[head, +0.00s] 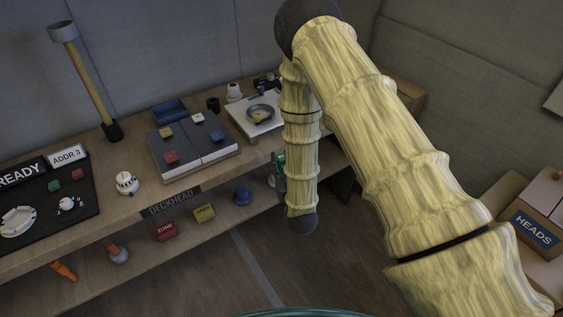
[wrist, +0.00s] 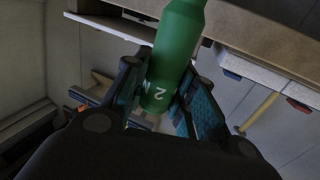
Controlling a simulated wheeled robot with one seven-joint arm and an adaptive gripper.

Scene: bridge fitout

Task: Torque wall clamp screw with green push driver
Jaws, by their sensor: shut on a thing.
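The green push driver (wrist: 178,50) is a smooth green cylinder with a white "2" near its lower end. My gripper (wrist: 162,82) is shut on it, one finger on each side, in the wrist view. In the head view only a small part of the green driver (head: 281,158) shows beside my arm, just off the front edge of the bench. My arm hides much of the gripper there. I cannot make out the wall clamp or its screw in either view.
Coloured blocks lie on the lower shelf (head: 140,250). A HEADS box (head: 534,228) stands at right. Floor in front is clear.

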